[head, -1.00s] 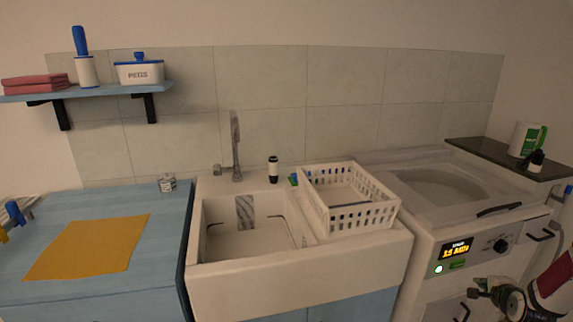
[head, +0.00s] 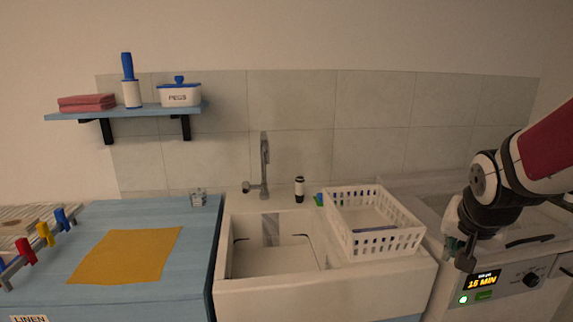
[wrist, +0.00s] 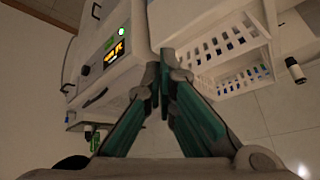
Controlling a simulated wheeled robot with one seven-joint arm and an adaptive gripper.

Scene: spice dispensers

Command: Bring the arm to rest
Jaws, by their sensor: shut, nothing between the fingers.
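My gripper (head: 461,252) is at the right in the head view, at the end of my raised, bent arm. It hangs in front of the white washing machine (head: 520,275), just above its lit display (head: 482,281). In the wrist view the green-padded fingers (wrist: 164,75) meet at their tips, with nothing between them. The machine (wrist: 85,45) shows at the upper left there, and the white basket (wrist: 225,55) at the upper right.
The white sink (head: 275,245) and slotted basket (head: 372,222) stand left of my gripper. A blue counter (head: 150,217) bears an orange cloth (head: 125,256). A blue shelf (head: 140,111) hangs on the wall. The air above the sink is clear.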

